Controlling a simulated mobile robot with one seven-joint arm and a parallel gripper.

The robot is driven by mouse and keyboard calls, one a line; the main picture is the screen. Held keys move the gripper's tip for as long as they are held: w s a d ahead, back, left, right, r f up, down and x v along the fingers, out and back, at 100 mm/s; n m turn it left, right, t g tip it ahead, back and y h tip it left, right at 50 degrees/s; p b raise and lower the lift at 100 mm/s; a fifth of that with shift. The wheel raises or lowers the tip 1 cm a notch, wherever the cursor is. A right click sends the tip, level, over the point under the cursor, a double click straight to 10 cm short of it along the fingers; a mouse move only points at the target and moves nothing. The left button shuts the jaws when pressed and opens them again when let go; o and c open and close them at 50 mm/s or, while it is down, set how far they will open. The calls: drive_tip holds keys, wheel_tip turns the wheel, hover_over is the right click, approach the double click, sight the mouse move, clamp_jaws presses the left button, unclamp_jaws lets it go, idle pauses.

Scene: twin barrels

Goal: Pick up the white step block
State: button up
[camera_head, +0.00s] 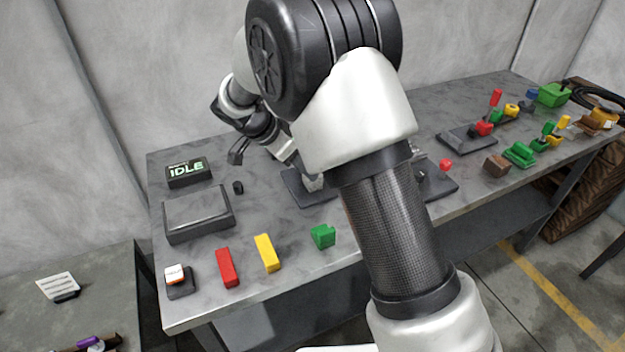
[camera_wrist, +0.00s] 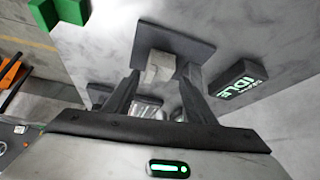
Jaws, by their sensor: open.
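The white step block (camera_wrist: 158,66) is pale grey-white and stands on a dark plate (camera_wrist: 178,40) on the table. In the wrist view it shows between and beyond the two fingers of my gripper (camera_wrist: 158,74), which is open and holds nothing. Whether either finger touches the block cannot be told. In the head view a small part of the block (camera_head: 313,183) shows on the dark plate (camera_head: 302,196), beside my arm. My arm hides much of this area, and the fingertips are hard to make out there.
A red bar (camera_head: 227,268), a yellow bar (camera_head: 267,253) and a green block (camera_head: 323,236) lie along the front edge. A display reading IDLE (camera_head: 188,172) and a grey tray (camera_head: 198,214) are at left. Several coloured parts stand at right.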

drive_tip(key=x, duration=0.5)
drive_tip(key=shift+w+d+f, duration=0.1)
drive_tip(key=shift+w+d, duration=0.1)
drive_tip(key=shift+d, duration=0.3)
clamp_jaws()
